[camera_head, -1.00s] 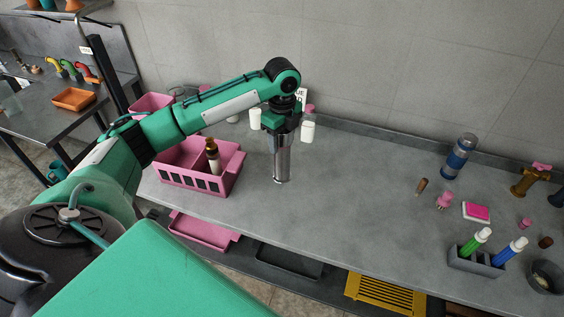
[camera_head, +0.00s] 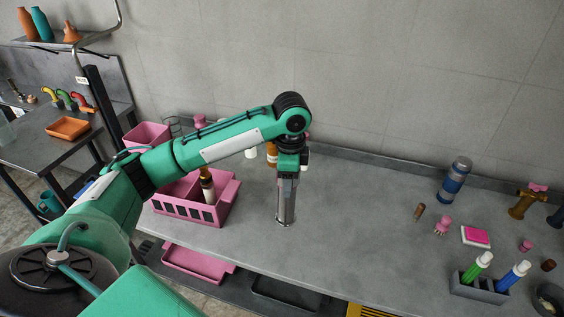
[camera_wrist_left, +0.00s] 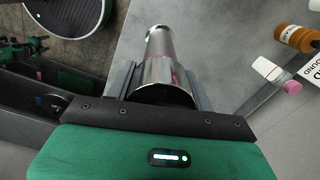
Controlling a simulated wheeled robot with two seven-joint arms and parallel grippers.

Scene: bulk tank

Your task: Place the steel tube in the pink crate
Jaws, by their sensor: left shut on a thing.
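The steel tube (camera_head: 286,206) is a shiny upright cylinder hanging below my left gripper (camera_head: 287,178). My left gripper is shut on it, and the tube also shows between the two jaws in the left wrist view (camera_wrist_left: 160,62). The tube's lower end is over the grey bench, right of the pink crate; I cannot tell whether it touches the bench. The pink crate (camera_head: 180,208) has slots in its front wall and holds a dark bottle with a pale label (camera_head: 208,187). My arm hides part of the crate's back. My right gripper is not in view.
The grey bench (camera_head: 350,210) is clear right of the tube. Behind the gripper stand an orange bottle (camera_head: 271,154) and a white one (camera_head: 251,153). Farther right are a blue flask (camera_head: 454,180), a pink sponge (camera_head: 476,236) and a grey marker holder (camera_head: 478,285).

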